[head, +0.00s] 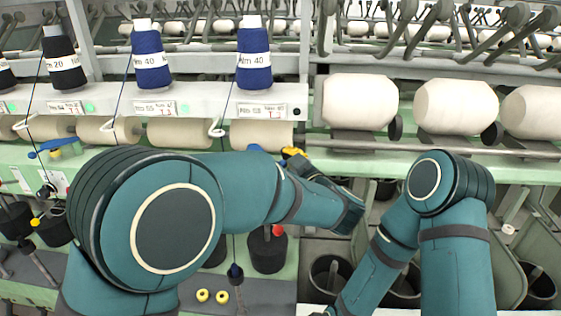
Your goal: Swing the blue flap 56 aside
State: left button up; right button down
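A small blue flap (255,148) shows just above my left forearm, below the rightmost blue bobbin and its label plate. The plate's number is too small to read surely, and the arm hides most of what lies below this flap. My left arm crosses in front of the machine from the left. Its gripper (298,155) is mostly hidden behind the forearm; dark parts show beside a yellow piece (287,151), right of the flap. I cannot tell whether it touches the flap. My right arm bends down and left; its gripper is not in view.
Another blue flap (50,147) sits at the far left. Blue bobbins (254,60) stand on the upper rail. Large cream rolls (360,102) lie at the right. Thread runs down in front of the green panel. Dark cylinders (267,250) and bins (330,275) stand below.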

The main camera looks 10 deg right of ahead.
pick_arm(q)
jog(key=o, duration=0.3)
jog(key=shift+w+a+f, duration=0.15)
jog(key=shift+f, duration=0.05)
jog(key=shift+a, duration=0.1)
notch_tip(320, 180, up, 10)
dwell(0.4)
